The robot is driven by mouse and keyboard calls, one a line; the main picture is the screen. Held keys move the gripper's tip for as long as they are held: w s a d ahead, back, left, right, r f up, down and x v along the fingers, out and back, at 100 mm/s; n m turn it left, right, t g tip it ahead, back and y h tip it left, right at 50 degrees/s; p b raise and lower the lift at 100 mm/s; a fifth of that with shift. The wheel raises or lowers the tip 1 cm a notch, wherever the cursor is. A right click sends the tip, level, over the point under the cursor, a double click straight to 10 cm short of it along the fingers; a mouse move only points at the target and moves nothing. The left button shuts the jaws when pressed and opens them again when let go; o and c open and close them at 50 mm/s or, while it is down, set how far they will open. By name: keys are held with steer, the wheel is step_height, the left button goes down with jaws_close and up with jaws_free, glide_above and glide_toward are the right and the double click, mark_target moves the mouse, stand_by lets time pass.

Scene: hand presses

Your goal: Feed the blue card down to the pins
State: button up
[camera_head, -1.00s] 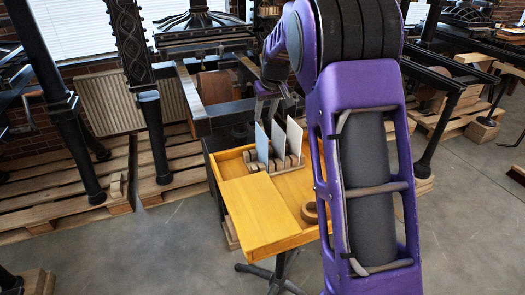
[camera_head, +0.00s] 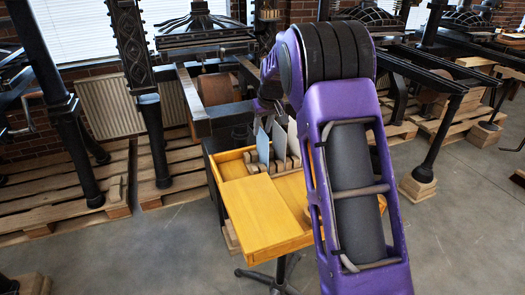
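The blue card (camera_head: 262,146) stands upright at the left end of a wooden slotted rack on the yellow wooden table. A paler card (camera_head: 279,141) stands beside it, and another pale card (camera_head: 293,132) is farther right, partly behind my arm. My gripper (camera_head: 267,110) is small and dark here, just above the tops of the blue card and the middle card. I cannot tell whether its fingers are apart or touch a card. No pins can be made out.
The yellow table (camera_head: 261,207) has a clear raised board at its front left. My purple arm covers its right side. Behind it stands a black press frame (camera_head: 196,107). Wooden pallets (camera_head: 176,181) lie to the left. A round wooden object is mostly hidden by my arm.

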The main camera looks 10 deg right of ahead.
jaws_close()
steer(key=shift+r+p, duration=3.3)
steer(key=shift+r, duration=1.2)
